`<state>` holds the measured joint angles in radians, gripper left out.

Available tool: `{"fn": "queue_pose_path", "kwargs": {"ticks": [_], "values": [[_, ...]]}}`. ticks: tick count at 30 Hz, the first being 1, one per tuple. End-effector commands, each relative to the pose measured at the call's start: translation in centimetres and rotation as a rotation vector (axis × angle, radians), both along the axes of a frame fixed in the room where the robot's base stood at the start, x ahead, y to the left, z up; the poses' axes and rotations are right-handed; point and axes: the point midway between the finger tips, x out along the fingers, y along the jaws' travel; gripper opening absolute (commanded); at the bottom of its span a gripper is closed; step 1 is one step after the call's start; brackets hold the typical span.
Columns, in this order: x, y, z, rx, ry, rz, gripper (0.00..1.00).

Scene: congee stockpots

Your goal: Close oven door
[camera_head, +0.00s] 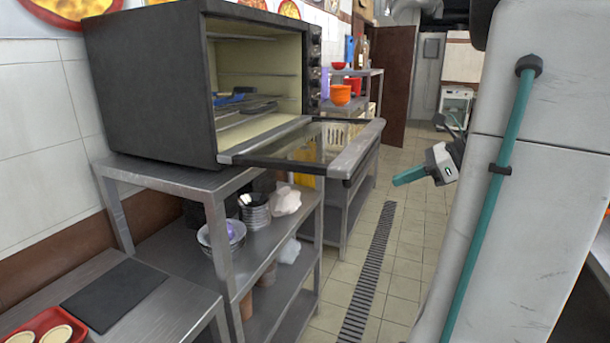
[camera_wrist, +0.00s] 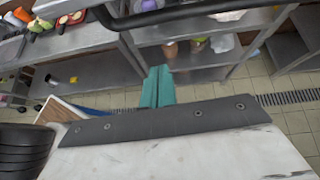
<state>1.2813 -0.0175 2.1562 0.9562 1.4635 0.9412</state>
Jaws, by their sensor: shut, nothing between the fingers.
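The oven (camera_head: 150,90) is a large dark box on a metal shelf unit. Its door (camera_head: 357,148) is open, folded down about level, with a glass pane and a grey outer edge reaching out over the aisle. Inside are wire racks, with a dark item and a blue item (camera_head: 230,99) on one. My gripper (camera_head: 398,178) is to the right of the door's outer edge, apart from it, over the aisle. Its teal fingers (camera_wrist: 157,88) are together and empty in the wrist view. A dark bar crosses the top of that view; I cannot tell what it is.
The metal shelf unit (camera_head: 180,178) under the oven holds bowls and white bags. A counter with a black board (camera_head: 115,295) and red tray (camera_head: 48,325) is at front left. The tiled aisle with a floor drain (camera_head: 370,270) is clear.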

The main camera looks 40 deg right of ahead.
Motion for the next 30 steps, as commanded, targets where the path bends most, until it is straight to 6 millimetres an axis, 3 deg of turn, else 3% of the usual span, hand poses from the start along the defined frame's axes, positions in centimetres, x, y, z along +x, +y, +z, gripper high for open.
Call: {"fn": "queue_pose_path", "kwargs": {"ticks": [2,5,20,24,30], "values": [[0.1,-1.1,-0.6,0.013,0.004,-0.046,0.0],[0.5,-1.3,-1.0,0.016,0.005,-0.062,0.0],[7.5,2.7,-6.1,0.016,0.007,-0.054,0.0],[7.9,2.9,-4.0,0.009,0.003,-0.056,0.0],[8.2,3.0,-2.4,0.012,0.004,-0.058,0.0]]}}
